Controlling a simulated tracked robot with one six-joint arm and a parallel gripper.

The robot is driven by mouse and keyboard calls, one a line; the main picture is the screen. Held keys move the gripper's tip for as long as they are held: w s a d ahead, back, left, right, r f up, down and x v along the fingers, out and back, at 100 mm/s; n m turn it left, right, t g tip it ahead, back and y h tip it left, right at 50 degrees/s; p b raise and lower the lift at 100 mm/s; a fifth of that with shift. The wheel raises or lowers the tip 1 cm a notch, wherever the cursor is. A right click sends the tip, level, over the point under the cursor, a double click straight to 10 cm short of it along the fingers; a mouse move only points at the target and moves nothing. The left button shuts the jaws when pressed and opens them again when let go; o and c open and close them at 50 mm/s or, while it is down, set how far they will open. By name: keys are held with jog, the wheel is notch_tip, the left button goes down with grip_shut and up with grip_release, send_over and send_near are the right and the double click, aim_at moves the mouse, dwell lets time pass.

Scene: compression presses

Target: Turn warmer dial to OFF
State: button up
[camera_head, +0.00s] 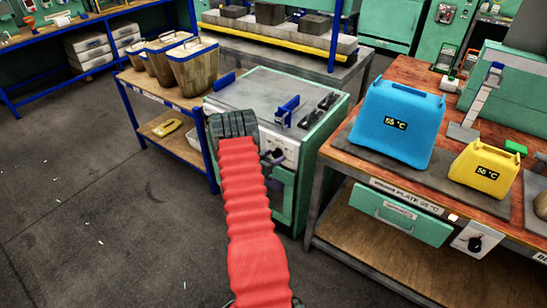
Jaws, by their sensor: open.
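A black dial (475,243) sits on a small white panel on the front of the right-hand bench, right of the teal drawer. Its setting and markings are too small to read. The warming plate (440,178) is a dark slab on the bench top above, with a label reading about 55 °C on the bench edge. My gripper (234,123) is at the end of my red-sleeved arm, in front of the green-sided cabinet and well left of the dial. It is open, apart from the dial, and no held thing shows; its fingertips are hard to make out.
A blue block-shaped pack (397,124) and a yellow one (484,171), both marked 55 °C, stand on the plate. The green-sided cabinet (310,165) stands left of the bench. Containers (190,65) stand on a blue-framed table. The floor (90,220) at left is open.

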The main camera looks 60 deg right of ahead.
jog(key=shift+c, duration=0.3)
jog(key=c, duration=1)
jog(key=shift+o, duration=0.2)
